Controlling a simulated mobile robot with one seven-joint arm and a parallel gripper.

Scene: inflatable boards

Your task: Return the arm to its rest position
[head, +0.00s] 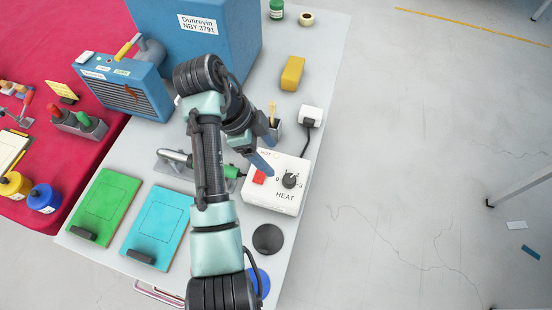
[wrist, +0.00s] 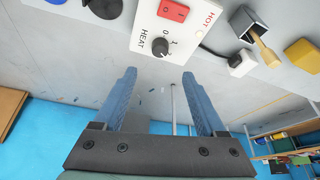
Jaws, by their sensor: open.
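My arm (head: 212,180) reaches up from the bottom of the head view over the grey table (head: 325,60). My gripper (head: 271,153) is near the white heat control box (head: 282,203), over its upper edge in the picture. In the wrist view my gripper (wrist: 159,75) has its two blue fingers spread wide with nothing between them. The heat box (wrist: 178,27) lies beyond the fingertips, with its red switch (wrist: 173,11) and black knob (wrist: 160,47) visible. I cannot tell the exact gap between fingers and box.
A large blue case (head: 205,50) and a blue heater-like unit (head: 128,92) stand at the back. A yellow block (head: 292,73), a white plug (head: 311,116) and a black disc (head: 268,239) are nearby. Green (head: 107,205) and cyan (head: 160,225) boards lie left. Open floor is right.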

